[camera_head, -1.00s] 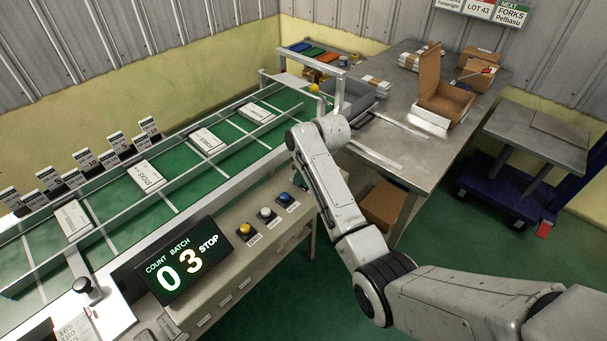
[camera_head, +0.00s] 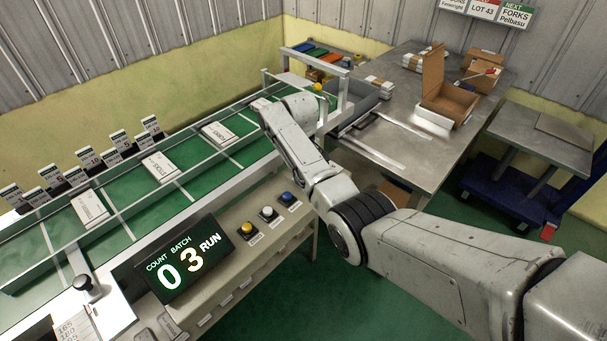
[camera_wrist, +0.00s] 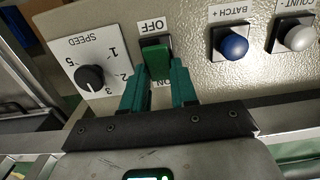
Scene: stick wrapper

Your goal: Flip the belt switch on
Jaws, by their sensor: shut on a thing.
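The belt switch (camera_wrist: 157,62) is a green rocker between OFF and ON labels in the wrist view. My gripper (camera_wrist: 161,76) has its two teal fingers on either side of the rocker's lower part, shut on it. The ON label is partly hidden between the fingers. In the head view the switch and my fingers are hidden behind my arm. The display (camera_head: 184,262) reads COUNT 0, BATCH 3 and RUN. The green belt (camera_head: 190,187) carries white packets, such as one (camera_head: 160,167) near its middle.
A speed knob (camera_wrist: 90,77) sits left of the switch, and a blue batch button (camera_wrist: 233,46) and a white count button (camera_wrist: 298,38) sit right of it. A steel table (camera_head: 390,150) with an open carton (camera_head: 437,95) stands beyond the belt.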

